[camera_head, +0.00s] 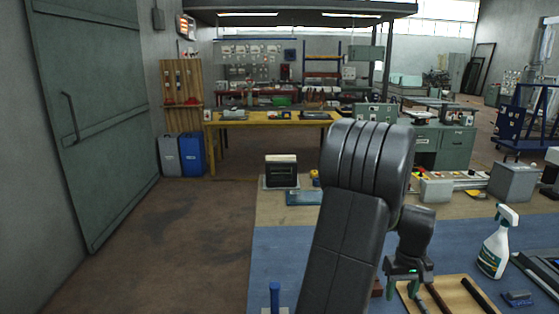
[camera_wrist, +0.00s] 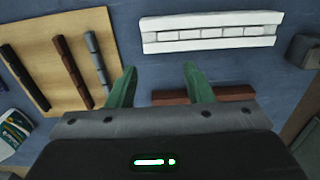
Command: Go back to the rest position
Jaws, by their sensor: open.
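My gripper (camera_wrist: 157,88) has its two green fingertips apart with nothing between them in the wrist view. In the head view my gripper (camera_head: 408,290) is low at the right, close to the wooden board (camera_head: 454,293), and my arm crosses the middle of the picture. In the wrist view the wooden board (camera_wrist: 32,60) lies left of the fingers and carries several dark and grey bars. A reddish-brown bar (camera_wrist: 228,94) lies at the right fingertip, partly hidden by it. A white slotted frame piece (camera_wrist: 212,32) lies beyond the fingers.
The blue mat (camera_head: 275,250) covers the workbench front. A spray bottle (camera_head: 497,243) stands right of the board. A black box (camera_head: 281,171) stands at the bench's far left edge. A grey box (camera_head: 513,181) stands at the back right. Open floor (camera_head: 165,240) lies left of the bench.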

